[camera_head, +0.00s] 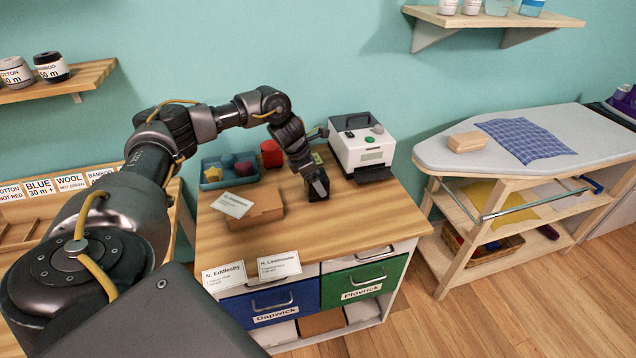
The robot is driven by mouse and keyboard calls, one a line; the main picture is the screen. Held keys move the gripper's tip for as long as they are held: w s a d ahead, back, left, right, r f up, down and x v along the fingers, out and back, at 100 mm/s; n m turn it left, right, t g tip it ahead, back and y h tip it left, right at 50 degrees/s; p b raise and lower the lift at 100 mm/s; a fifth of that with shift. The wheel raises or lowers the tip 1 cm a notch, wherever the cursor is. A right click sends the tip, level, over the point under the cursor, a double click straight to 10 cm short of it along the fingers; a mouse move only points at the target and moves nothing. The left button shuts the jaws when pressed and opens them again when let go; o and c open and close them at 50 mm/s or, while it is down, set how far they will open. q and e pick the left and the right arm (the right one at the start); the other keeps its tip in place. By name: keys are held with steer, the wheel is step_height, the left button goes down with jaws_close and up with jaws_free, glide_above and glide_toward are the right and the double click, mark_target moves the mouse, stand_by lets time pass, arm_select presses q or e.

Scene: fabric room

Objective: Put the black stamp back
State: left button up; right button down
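My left gripper (316,180) reaches down from the left to the wooden cabinet top (345,215), in front of the label printer. A small dark block, apparently the black stamp (318,192), is at its fingertips, at or close to the surface. The fingers partly cover it, and dark on dark I cannot tell whether they are shut on it. A teal tray (204,186) at the back left of the top holds a yellow piece (213,174) and a reddish-purple piece (243,168). My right gripper is not in view.
A white label printer (362,150) and a red object (271,153) stand at the back. A cardboard box (262,205) with a card lies left of the gripper. An ironing board (500,165) is at right.

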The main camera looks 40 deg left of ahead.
arm_select(q)
steer(key=v, duration=1)
steer(key=shift+b, duration=0.35)
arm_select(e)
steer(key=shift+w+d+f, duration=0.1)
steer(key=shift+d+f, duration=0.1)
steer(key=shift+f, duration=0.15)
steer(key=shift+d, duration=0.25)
